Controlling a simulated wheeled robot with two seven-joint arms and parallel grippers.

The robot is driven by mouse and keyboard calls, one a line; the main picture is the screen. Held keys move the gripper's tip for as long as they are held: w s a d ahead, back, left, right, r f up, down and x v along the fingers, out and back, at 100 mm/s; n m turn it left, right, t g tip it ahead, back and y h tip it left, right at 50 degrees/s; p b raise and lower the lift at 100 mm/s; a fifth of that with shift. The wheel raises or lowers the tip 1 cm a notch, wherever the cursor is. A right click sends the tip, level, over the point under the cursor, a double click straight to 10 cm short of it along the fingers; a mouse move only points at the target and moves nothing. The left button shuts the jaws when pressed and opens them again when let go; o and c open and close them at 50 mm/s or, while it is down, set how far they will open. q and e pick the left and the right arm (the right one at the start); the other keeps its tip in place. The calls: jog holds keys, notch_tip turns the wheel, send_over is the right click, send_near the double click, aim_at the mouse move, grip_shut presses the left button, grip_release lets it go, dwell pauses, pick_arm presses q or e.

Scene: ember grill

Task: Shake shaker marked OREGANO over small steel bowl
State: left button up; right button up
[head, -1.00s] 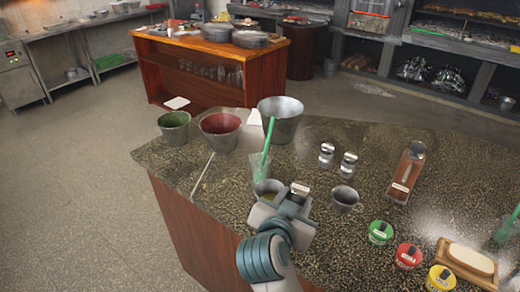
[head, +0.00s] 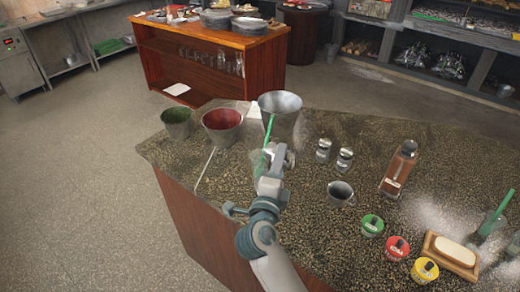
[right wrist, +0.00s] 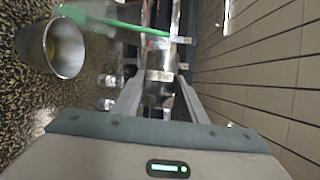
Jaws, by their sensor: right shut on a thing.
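My right gripper (head: 276,158) is shut on a small steel shaker (right wrist: 160,82), held above the left part of the counter. Its label is too blurred to read surely. The shaker lies lengthwise between the fingers in the right wrist view. A small steel bowl (right wrist: 62,48) with something yellowish inside shows left of the shaker there, apart from it. In the head view my right gripper and arm hide the spot where that bowl stood. Another small steel cup (head: 340,193) stands to the right of my arm. My left gripper is not in view.
A glass with a green straw (head: 268,140) is close behind my gripper. A large steel bucket (head: 281,108), a red-lined one (head: 221,125) and a green-lined one (head: 177,124) stand behind. Two other shakers (head: 323,150) (head: 344,160) and several coloured tubs (head: 397,247) are to the right.

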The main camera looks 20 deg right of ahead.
aim_at(265, 156)
jog(key=shift+w+a+r+m+t+p, duration=0.2)
jog(key=shift+w+m+t+p, duration=0.15)
jog(key=shift+m, duration=0.1)
jog(key=shift+w+a+r+m+t+p, duration=0.2)
jog(key=shift+w+m+t, duration=0.1)
jog(key=shift+m, duration=0.15)
jog(key=w+p, duration=0.1)
jog(key=w+a+m+t+y, duration=0.1)
jog(key=a+t+y+p, duration=0.1)
jog(key=shift+w+f+p, duration=0.25)
jog(key=shift+w+p, duration=0.05)
jog(key=shift+w, duration=0.1)
jog(key=shift+w+a+f+t+y+p, duration=0.45)
jog(key=shift+a+y, duration=0.2)
jog(key=shift+y, duration=0.25)
jog(key=shift+f, duration=0.15)
notch_tip(265, 156, down, 7)
jog(key=b, duration=0.7)
jog(key=shift+r+p, duration=2)
jog(key=shift+r, duration=0.1)
jog(key=shift+f, duration=0.1)
